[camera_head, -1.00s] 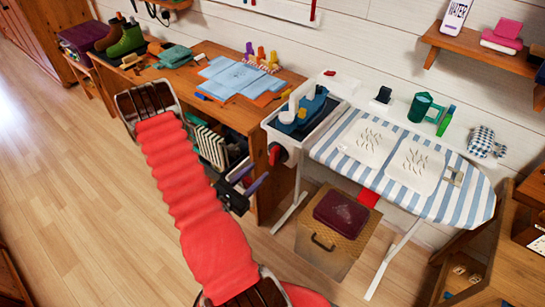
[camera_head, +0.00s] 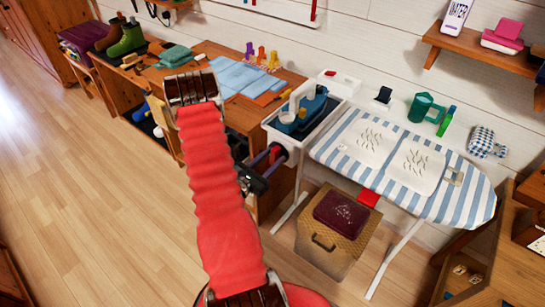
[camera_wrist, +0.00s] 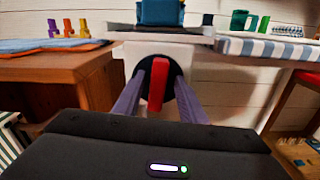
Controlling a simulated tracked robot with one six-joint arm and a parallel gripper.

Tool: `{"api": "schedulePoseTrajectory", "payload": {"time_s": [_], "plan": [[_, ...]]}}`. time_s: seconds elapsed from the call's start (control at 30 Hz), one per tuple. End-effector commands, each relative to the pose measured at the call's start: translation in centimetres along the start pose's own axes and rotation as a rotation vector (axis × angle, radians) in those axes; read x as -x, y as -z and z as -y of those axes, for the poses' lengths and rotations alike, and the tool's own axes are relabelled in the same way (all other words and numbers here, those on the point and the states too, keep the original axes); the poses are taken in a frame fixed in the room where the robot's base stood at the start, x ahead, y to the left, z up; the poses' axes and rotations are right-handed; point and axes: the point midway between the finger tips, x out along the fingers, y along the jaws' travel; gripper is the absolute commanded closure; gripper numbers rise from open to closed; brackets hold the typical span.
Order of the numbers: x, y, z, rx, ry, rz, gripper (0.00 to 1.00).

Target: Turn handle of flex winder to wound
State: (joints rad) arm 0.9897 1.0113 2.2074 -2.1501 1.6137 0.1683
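The flex winder (camera_head: 298,152) is a white box at the left end of the ironing board, with a red handle (camera_head: 277,153) on its front. In the wrist view, the red handle (camera_wrist: 157,86) stands upright in front of a black disc (camera_wrist: 174,78) on the white housing. My gripper (camera_head: 267,160) has its purple fingers pointing at the handle. In the wrist view the gripper (camera_wrist: 161,76) is open, one finger on each side of the handle, with gaps showing. I cannot tell how deep the handle sits between the fingertips. No wound or unwound marking is readable.
A blue iron (camera_head: 303,108) rests in the tray above the winder. The striped ironing board (camera_head: 466,192) is to the right, with a wicker box (camera_head: 322,245) below it. The wooden desk (camera_head: 243,118) is to the left. Open floor (camera_head: 90,210) lies left.

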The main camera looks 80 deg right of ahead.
Motion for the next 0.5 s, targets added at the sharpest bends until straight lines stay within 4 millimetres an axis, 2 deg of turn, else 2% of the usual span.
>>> {"api": "schedulePoseTrajectory", "payload": {"time_s": [0.17, 0.5], "plan": [[0.01, 0.01, 0.01, 0.000, 0.000, 0.000, 0.62], [0.03, 0.02, 0.04, 0.001, 0.001, -0.001, 0.86]]}}
